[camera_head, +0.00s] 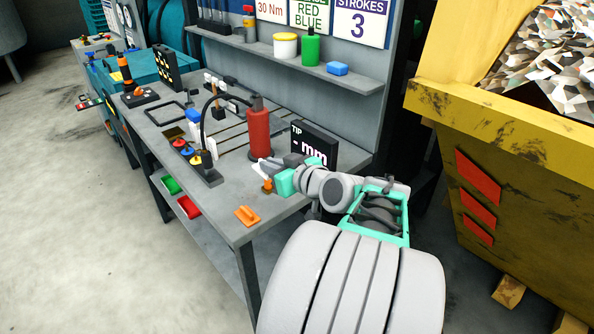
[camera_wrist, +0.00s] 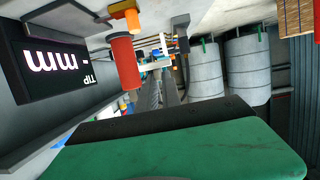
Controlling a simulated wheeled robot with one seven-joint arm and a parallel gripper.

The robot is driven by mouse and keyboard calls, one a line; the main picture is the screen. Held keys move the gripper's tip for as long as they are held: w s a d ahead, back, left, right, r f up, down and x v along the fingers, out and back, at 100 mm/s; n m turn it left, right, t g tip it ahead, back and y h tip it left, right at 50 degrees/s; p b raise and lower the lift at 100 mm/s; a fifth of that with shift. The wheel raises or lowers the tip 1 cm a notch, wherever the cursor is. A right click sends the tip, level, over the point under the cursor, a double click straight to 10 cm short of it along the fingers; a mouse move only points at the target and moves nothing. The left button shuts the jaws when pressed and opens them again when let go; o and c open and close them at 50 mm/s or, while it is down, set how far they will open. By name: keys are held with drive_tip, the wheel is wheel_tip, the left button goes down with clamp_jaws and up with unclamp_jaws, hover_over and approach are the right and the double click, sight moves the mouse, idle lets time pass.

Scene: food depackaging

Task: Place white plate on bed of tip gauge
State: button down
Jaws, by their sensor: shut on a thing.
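The tip gauge's black display (camera_head: 315,145) stands at the right end of the grey workbench and reads "TIP - mm". The display also shows upside down at the left of the wrist view (camera_wrist: 58,62). My gripper (camera_head: 268,165) is just left of and in front of the display, low over the bench. It is shut on a small pale piece, which seems to be the white plate (camera_head: 260,170). Fingers and plate are too small to separate clearly. The gauge's bed cannot be made out.
A red cylinder (camera_head: 258,132) stands close behind my gripper. A small orange piece (camera_head: 267,185) is just below it. An orange block (camera_head: 247,215) lies at the bench's front corner. A yellow skip (camera_head: 500,160) stands to the right.

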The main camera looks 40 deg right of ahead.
drive_tip(key=s+d+r, duration=0.3)
drive_tip(key=s, duration=0.1)
drive_tip(key=shift+y, duration=0.3)
drive_tip(key=w+d+f+p, duration=0.1)
drive_tip(key=w+d+f, duration=0.1)
drive_tip(key=d+f, duration=0.1)
drive_tip(key=w+d+f+p, duration=0.1)
drive_tip(key=w+d+f, duration=0.2)
drive_tip(key=d, duration=0.1)
drive_tip(key=w+d+f+p, duration=0.1)
drive_tip(key=w+d+f, duration=0.2)
drive_tip(key=d, duration=0.1)
drive_tip(key=shift+w+f+p, duration=0.25)
drive_tip(key=shift+f+p, duration=0.05)
drive_tip(key=shift+f, duration=0.05)
wheel_tip(320, 180, down, 3)
drive_tip(key=shift+w+d+r+p, duration=0.1)
drive_tip(key=shift+d+r+p, duration=0.1)
drive_tip(key=shift+p, duration=0.45)
drive_tip(key=shift+f, duration=0.4)
drive_tip(key=shift+f, duration=0.1)
drive_tip(key=c, duration=2)
unclamp_jaws()
drive_tip(key=shift+f, duration=0.1)
drive_tip(key=o, duration=0.5)
drive_tip(key=shift+c, duration=0.2)
